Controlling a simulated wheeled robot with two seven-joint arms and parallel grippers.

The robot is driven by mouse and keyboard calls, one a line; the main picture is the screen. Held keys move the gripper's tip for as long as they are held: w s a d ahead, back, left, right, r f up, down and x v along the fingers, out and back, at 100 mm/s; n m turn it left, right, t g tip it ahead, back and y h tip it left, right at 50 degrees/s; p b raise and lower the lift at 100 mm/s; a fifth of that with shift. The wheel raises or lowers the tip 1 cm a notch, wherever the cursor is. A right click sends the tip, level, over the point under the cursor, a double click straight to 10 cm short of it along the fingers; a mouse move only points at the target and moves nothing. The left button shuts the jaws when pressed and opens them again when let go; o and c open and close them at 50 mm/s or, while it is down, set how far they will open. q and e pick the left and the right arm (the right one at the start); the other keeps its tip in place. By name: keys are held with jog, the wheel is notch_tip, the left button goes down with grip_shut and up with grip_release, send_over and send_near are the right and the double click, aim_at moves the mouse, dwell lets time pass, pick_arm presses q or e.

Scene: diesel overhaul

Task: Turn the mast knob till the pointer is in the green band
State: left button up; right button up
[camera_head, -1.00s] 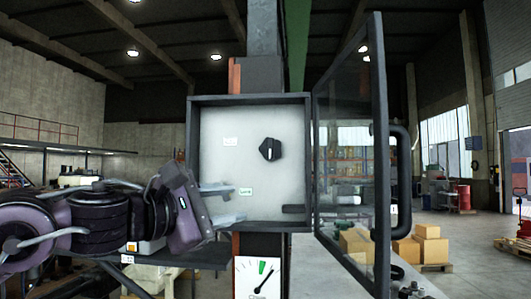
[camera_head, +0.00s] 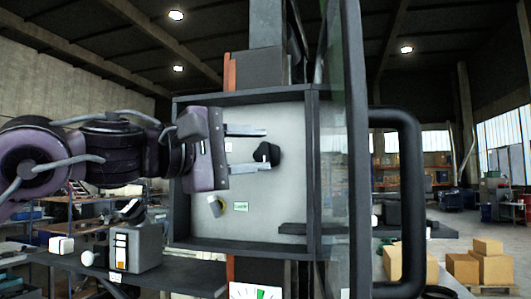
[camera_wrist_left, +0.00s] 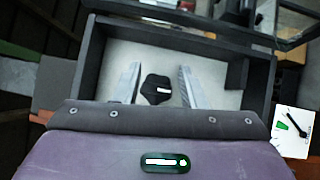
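The black mast knob (camera_head: 266,154) with a white mark sits on the pale back panel of an open box (camera_head: 245,247). My left gripper (camera_head: 268,148) is open in front of the panel, its fingertips close to the knob. In the left wrist view, the knob (camera_wrist_left: 157,88) lies between the two spread fingers (camera_wrist_left: 158,86), with gaps on both sides. The gauge (camera_wrist_left: 293,132) shows its black pointer (camera_wrist_left: 297,124) beside the green band (camera_wrist_left: 281,126), not on it. In the head view, the gauge (camera_head: 243,291) is cut off below. My right gripper is not seen.
The box's glazed door (camera_head: 357,150) stands open at the right, with a thick black handle (camera_head: 415,200). A bench (camera_head: 165,276) with a grey device (camera_head: 136,246) is at lower left. Cardboard boxes (camera_head: 488,262) stand at right.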

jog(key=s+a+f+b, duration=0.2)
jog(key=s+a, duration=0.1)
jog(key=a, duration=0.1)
pick_arm(q)
jog(key=w+n+t+y+b, duration=0.1)
jog(key=n+t+y+b, duration=0.1)
jog(key=n, duration=0.6)
jog(key=w+n+t+y+b, duration=0.1)
jog(key=n+t+y+b, duration=0.2)
jog(key=n+t, duration=0.4)
jog(key=w+d+n+t+y+b, duration=0.1)
jog(key=w+n+t+y+b, duration=0.1)
jog(key=n, duration=0.7)
jog(key=shift+t+y+b, duration=0.3)
jog(key=shift+t+b, duration=0.6)
jog(key=shift+t, duration=0.3)
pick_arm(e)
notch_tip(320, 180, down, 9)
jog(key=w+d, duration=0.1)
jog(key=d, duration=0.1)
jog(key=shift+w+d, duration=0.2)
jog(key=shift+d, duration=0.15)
